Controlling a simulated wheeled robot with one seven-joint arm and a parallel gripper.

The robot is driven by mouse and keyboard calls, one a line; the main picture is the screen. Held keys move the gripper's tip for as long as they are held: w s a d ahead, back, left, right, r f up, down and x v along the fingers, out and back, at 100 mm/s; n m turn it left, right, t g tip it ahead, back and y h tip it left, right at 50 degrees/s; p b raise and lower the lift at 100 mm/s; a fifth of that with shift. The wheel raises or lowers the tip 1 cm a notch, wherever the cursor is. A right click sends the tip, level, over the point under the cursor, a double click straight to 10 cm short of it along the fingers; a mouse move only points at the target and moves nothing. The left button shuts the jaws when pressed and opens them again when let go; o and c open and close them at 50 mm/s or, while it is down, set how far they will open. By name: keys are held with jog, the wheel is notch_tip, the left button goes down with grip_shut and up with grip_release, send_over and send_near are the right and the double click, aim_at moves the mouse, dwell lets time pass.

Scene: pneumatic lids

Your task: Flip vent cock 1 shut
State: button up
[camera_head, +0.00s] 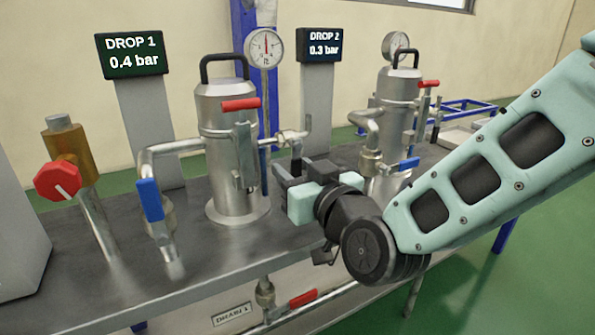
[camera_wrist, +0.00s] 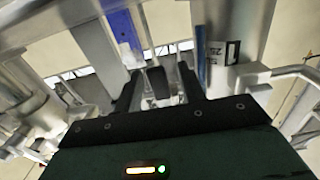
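The drop 1 vessel (camera_head: 228,165) is a steel cylinder with a black top handle, standing upright on the bench. No label shows which of these is vent cock 1. My gripper (camera_head: 283,172) is just right of the vessel, below the grey lever's fitting. In the wrist view its two dark fingers (camera_wrist: 159,88) stand apart, with a dark upright piece seen between them; contact cannot be told.
The sign (camera_head: 129,55) reads DROP 1, 0.4 bar; another (camera_head: 320,45) reads DROP 2, 0.3 bar. A gauge (camera_head: 264,48) stands behind the vessel. A second vessel (camera_head: 398,100) is at right. A red knob (camera_head: 58,181) is at left. The bench front (camera_head: 215,260) is clear.

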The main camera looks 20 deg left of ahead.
jog(key=shift+s+d, duration=0.1)
jog(key=p+v, duration=0.4)
jog(key=v, duration=0.7)
jog(key=shift+s+d+p, duration=0.25)
jog(key=shift+d+p, duration=0.05)
